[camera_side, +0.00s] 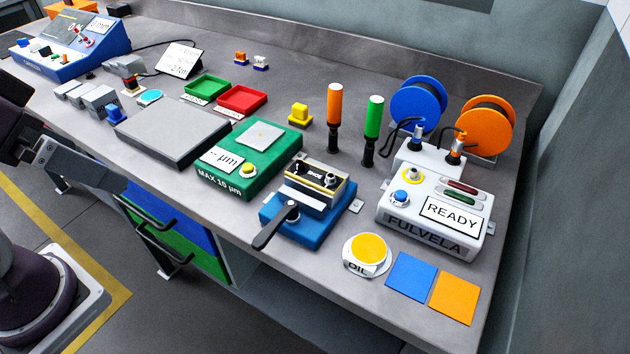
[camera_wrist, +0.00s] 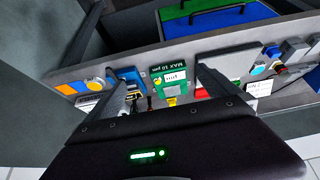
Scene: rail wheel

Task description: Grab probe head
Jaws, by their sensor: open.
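No label marks a probe head, so I cannot tell which part it is. The side view shows only part of my arm at the left edge.
A green MAX 10 µm block (camera_side: 250,160), a blue clamp fixture with a black lever (camera_side: 305,205), and a grey plate (camera_side: 172,133) occupy the bench middle. Orange (camera_side: 334,110) and green (camera_side: 373,125) handled tools stand upright. Blue (camera_side: 418,98) and orange (camera_side: 487,122) reels are behind.

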